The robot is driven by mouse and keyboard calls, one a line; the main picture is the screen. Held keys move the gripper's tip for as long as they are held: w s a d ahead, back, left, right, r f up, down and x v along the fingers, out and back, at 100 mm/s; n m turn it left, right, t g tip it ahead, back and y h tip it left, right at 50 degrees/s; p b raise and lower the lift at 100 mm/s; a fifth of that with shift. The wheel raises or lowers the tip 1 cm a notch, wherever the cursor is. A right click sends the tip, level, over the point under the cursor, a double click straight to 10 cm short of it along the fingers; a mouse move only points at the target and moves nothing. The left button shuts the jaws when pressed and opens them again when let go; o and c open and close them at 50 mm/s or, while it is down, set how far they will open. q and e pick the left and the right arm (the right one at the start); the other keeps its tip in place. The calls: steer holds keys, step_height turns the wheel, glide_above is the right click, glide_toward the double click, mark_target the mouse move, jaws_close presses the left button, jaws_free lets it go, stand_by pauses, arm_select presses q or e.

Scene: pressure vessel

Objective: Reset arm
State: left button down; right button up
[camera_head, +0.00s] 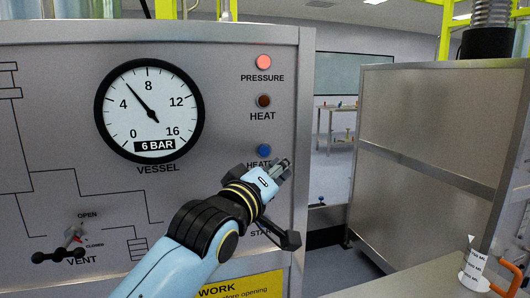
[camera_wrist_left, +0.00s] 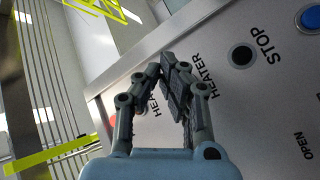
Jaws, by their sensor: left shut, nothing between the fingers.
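My left arm reaches up from the bottom middle of the head view. Its gripper (camera_head: 280,168) is in front of the right part of a grey control panel (camera_head: 225,110), just below and right of a blue button (camera_head: 264,150) labelled HEATER. The fingers are shut with nothing between them. In the left wrist view the shut fingertips (camera_wrist_left: 167,66) cover part of the HEATER lettering. I cannot tell whether they touch the panel. My arm hides part of the lower panel and a label that begins with STAR. My right gripper is not in view.
A round gauge (camera_head: 149,110) reads about 6 BAR. The PRESSURE lamp (camera_head: 263,62) is bright red; the HEAT lamp (camera_head: 263,101) is dark. A VENT handle (camera_head: 70,252) is low left. A mug (camera_head: 476,272) stands on the counter at right. A black STOP button (camera_wrist_left: 241,55) shows in the wrist view.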

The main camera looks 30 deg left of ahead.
arm_select(q)
steer(key=s+f+m+g+b, duration=0.15)
steer(key=f+b, duration=0.25)
steer(key=f, duration=1)
steer(key=s+f+n+g+b, duration=0.1)
steer(key=s+f+g+b, duration=0.2)
steer(key=f, duration=1.2)
steer(key=s+a+f+m+g+b, duration=0.15)
steer(key=s+f, duration=0.25)
steer(key=f, duration=0.4)
steer(key=s+f+g+b, duration=0.2)
steer(key=s+f, duration=0.1)
steer(key=f, duration=0.5)
steer(key=s+a+f+m+g+b, duration=0.1)
steer(key=s+f, duration=0.3)
steer(key=f, duration=0.5)
steer(key=s+a+f+m+g+b, duration=0.25)
steer(key=s+f+g+b, duration=0.2)
steer(key=s+f, duration=1.45)
steer(key=s+f+m+g, duration=0.2)
steer(key=s, duration=0.6)
steer(key=s+f+m+g, duration=0.2)
steer(key=s+m, duration=0.1)
steer(key=s, duration=0.6)
steer(key=shift+f, duration=0.4)
